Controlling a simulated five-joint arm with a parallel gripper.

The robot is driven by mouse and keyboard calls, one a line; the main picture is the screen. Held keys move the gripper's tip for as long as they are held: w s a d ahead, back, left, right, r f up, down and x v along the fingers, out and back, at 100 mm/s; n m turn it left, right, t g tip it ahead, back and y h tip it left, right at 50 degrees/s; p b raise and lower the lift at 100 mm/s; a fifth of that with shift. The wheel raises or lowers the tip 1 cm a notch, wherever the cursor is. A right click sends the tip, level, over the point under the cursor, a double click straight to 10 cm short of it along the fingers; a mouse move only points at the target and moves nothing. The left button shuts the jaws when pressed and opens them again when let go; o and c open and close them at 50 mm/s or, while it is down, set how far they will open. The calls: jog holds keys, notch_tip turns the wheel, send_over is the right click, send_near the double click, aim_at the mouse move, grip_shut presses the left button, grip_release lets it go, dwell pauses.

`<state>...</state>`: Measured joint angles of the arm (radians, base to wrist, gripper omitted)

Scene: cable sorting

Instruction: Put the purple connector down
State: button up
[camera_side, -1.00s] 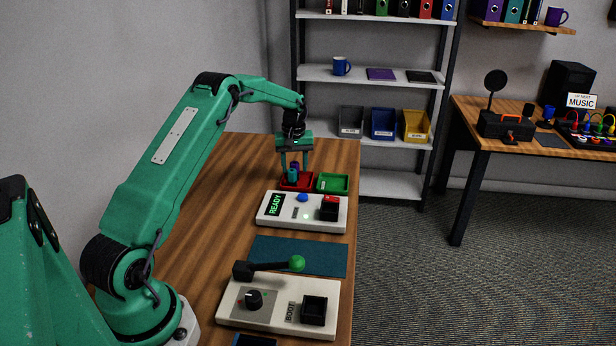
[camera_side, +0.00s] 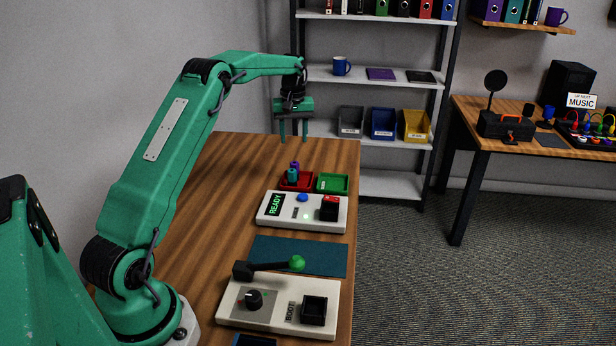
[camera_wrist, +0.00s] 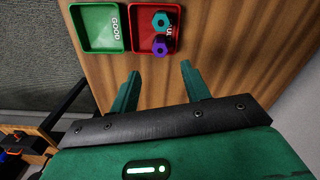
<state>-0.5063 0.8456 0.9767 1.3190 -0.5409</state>
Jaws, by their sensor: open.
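The purple connector (camera_side: 295,166) stands in the red tray (camera_side: 307,183), beside a teal connector (camera_side: 292,176). In the wrist view the purple connector (camera_wrist: 159,48) and the teal connector (camera_wrist: 161,20) are both inside the red tray (camera_wrist: 140,44), and they partly cover its label. My gripper (camera_side: 293,140) is open and empty, raised well above the tray. In the wrist view its two fingers (camera_wrist: 160,82) are spread apart with nothing between them.
An empty green tray (camera_side: 333,184) marked GOOD in the wrist view sits right beside the red one. A white box (camera_side: 300,223) with a READY display stands in front of the trays. A teal mat (camera_side: 300,256) and a lever box (camera_side: 270,310) lie nearer. Bare wood is behind.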

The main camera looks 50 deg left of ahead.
jog(key=shift+r, duration=0.95)
jog(key=s+d+r+m+t, duration=0.1)
jog(key=s+d+r+m, duration=0.2)
jog(key=s+d+r, duration=0.35)
jog(key=s+d+r+m+t, duration=0.1)
jog(key=s+d+r+m, duration=0.15)
jog(key=d+r, duration=0.6)
jog(key=s+d+f+m+t, duration=0.1)
jog(key=s+d+f+m, duration=0.1)
jog(key=s+d, duration=0.5)
jog(key=s+d+f+m+t, duration=0.2)
jog(key=s+d, duration=0.5)
jog(key=s, duration=0.8)
jog(key=shift+d+f+m+t, duration=0.3)
jog(key=shift+f+m, duration=0.5)
jog(key=shift+m, duration=0.45)
